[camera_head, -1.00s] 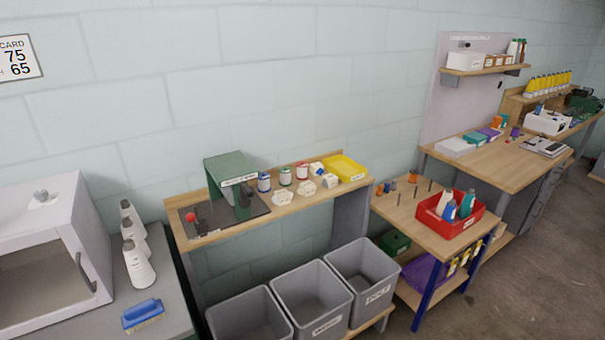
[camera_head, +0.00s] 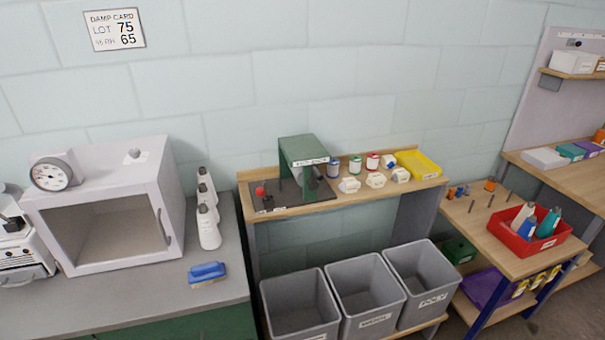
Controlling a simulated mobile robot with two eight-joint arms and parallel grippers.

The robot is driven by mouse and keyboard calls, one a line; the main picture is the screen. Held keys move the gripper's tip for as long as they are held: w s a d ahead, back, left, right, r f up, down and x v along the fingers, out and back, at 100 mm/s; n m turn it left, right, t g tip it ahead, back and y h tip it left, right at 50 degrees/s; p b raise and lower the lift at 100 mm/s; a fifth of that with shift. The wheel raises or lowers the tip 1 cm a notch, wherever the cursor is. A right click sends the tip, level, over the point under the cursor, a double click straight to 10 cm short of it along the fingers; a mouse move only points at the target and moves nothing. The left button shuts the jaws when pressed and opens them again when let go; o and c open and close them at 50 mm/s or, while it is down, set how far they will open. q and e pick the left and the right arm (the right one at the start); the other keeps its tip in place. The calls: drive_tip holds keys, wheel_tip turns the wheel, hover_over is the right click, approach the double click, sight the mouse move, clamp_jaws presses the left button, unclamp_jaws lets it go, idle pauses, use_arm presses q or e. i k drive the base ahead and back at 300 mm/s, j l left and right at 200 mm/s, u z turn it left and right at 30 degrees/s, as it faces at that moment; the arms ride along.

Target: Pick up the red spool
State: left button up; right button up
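A small red-and-white cylinder (camera_head: 372,162), the only spool-like red thing I can make out, stands upright on the wooden bench (camera_head: 420,185). A green-and-white one (camera_head: 355,165) and a blue-and-white one (camera_head: 334,168) stand to its left. Whether these are spools or small jars is too small to tell. Several white blocks (camera_head: 375,180) lie in front of them. Neither of my grippers is in view.
A green machine (camera_head: 303,150) on a dark plate with a red knob (camera_head: 260,191) stands left of the cylinders. A yellow tray (camera_head: 418,163) is right. Grey bins (camera_head: 367,290) stand below. A white oven (camera_head: 105,205) and bottles (camera_head: 208,228) fill the left counter.

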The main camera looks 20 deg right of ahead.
sight(373, 157)
drive_tip(key=i+l+u, duration=0.1)
drive_tip(key=l+u, duration=0.7)
drive_tip(key=u, duration=0.2)
drive_tip(key=l+u, duration=0.15)
drive_tip(key=l, duration=0.4)
drive_tip(key=k+l+u, duration=0.15)
drive_tip(key=l, duration=0.35)
